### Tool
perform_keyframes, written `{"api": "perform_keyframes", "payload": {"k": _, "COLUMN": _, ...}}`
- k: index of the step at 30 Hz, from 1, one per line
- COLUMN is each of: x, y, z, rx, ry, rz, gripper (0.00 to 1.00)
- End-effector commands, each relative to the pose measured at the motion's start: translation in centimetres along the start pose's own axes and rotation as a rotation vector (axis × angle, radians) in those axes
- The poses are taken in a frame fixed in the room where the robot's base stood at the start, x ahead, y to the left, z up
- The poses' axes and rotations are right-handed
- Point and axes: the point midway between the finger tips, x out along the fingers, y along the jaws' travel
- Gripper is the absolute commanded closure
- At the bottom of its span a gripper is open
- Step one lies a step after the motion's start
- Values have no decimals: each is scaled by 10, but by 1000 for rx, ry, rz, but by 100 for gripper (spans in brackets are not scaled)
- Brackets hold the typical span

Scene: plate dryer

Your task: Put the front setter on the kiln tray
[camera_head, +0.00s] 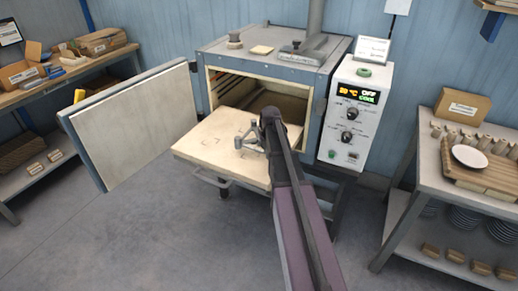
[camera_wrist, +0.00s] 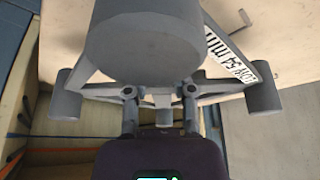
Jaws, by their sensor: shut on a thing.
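The setter is a grey frame with cylindrical posts and shows at my gripper in the head view (camera_head: 245,139). In the wrist view it fills the upper middle, with a large round post (camera_wrist: 145,40) and a printed label. My gripper (camera_wrist: 160,93) is shut on the setter's near edge; it also shows in the head view (camera_head: 263,142). The kiln tray (camera_head: 200,147) is a pale slab with faint marks, pulled out from the open kiln (camera_head: 270,70). The setter is over the tray; I cannot tell whether it touches it.
The kiln door (camera_head: 135,120) stands open at the left. A control box (camera_head: 355,115) is at the kiln's right. A right bench holds a wooden rack (camera_head: 455,176) with a white plate (camera_head: 469,156) and a cardboard box (camera_head: 462,105). A left bench holds open boxes (camera_head: 100,42).

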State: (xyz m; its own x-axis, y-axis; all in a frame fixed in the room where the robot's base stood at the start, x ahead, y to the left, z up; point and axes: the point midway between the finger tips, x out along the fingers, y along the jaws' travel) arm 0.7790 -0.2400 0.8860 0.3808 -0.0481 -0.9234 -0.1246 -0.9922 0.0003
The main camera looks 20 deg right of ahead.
Motion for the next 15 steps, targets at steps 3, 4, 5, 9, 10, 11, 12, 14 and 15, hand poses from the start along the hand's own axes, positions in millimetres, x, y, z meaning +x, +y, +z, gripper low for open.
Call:
{"api": "perform_keyframes", "payload": {"k": 3, "x": 3, "y": -4, "z": -6, "rx": 0, "ry": 1, "rz": 0, "gripper": 100}}
{"api": "perform_keyframes", "payload": {"k": 4, "x": 3, "y": -4, "z": -6, "rx": 0, "ry": 1, "rz": 0, "gripper": 100}}
{"api": "perform_keyframes", "payload": {"k": 5, "x": 3, "y": -5, "z": -6, "rx": 1, "ry": 1, "rz": 0, "gripper": 100}}
{"api": "perform_keyframes", "payload": {"k": 9, "x": 3, "y": -5, "z": -6, "rx": 1, "ry": 1, "rz": 0, "gripper": 100}}
{"api": "perform_keyframes", "payload": {"k": 10, "x": 3, "y": -5, "z": -6, "rx": 0, "ry": 1, "rz": 0, "gripper": 100}}
{"api": "perform_keyframes", "payload": {"k": 11, "x": 3, "y": -5, "z": -6, "rx": 0, "ry": 0, "rz": 0, "gripper": 100}}
{"api": "perform_keyframes", "payload": {"k": 12, "x": 3, "y": -5, "z": -6, "rx": 0, "ry": 0, "rz": 0, "gripper": 100}}
{"api": "perform_keyframes", "payload": {"k": 14, "x": 3, "y": -6, "z": -6, "rx": -1, "ry": 0, "rz": -1, "gripper": 100}}
{"api": "perform_keyframes", "payload": {"k": 15, "x": 4, "y": -6, "z": -7, "rx": -1, "ry": 0, "rz": -1, "gripper": 100}}
